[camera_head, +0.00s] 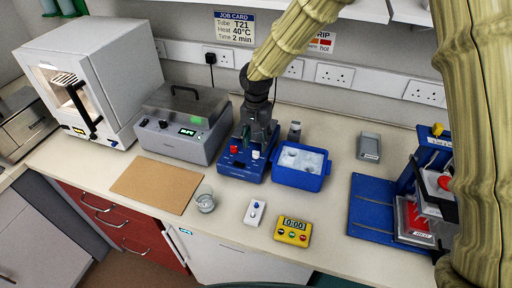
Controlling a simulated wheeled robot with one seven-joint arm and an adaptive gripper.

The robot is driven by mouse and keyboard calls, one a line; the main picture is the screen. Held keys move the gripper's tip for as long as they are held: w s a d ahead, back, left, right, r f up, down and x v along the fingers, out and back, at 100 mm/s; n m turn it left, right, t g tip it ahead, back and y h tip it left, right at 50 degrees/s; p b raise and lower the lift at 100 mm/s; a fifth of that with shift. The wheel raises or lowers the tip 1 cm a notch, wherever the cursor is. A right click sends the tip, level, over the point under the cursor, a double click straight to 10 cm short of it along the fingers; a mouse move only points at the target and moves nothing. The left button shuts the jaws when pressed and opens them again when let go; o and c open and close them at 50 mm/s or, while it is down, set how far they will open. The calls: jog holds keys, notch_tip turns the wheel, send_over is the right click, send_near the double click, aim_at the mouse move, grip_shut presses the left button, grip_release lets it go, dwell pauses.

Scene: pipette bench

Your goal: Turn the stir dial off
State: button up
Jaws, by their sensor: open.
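A blue bench device (235,168) stands at the middle of the bench. Its front carries a red knob (233,149), a white knob (256,154) and a small display. I cannot read any label that tells which knob is the stir dial, nor the setting of either knob. My gripper (258,137) points down at the device, with its fingers close above and behind the knobs. It is open and hides much of the device's top. I cannot tell whether a finger touches anything.
A blue ice tray (298,182) stands close right of the device, and a grey lidded bath (178,139) stands to its left. A glass beaker (205,204), a white switch box (254,212) and a yellow timer (292,232) stand in front. A brown board (155,185) lies front left.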

aim_at(256, 152)
jog(key=f, duration=0.1)
jog(key=w+f, duration=0.1)
jog(key=f, duration=0.1)
jog(key=f+p, duration=0.1)
jog(key=shift+w+f, duration=0.2)
jog(key=shift+w, duration=0.2)
jog(key=shift+s+f, duration=0.35)
jog(key=shift+s, duration=0.35)
jog(key=shift+w+f, duration=0.5)
jog(key=shift+s+r, duration=0.2)
jog(key=shift+s, duration=0.05)
jog(key=shift+c, duration=1.4)
grip_shut()
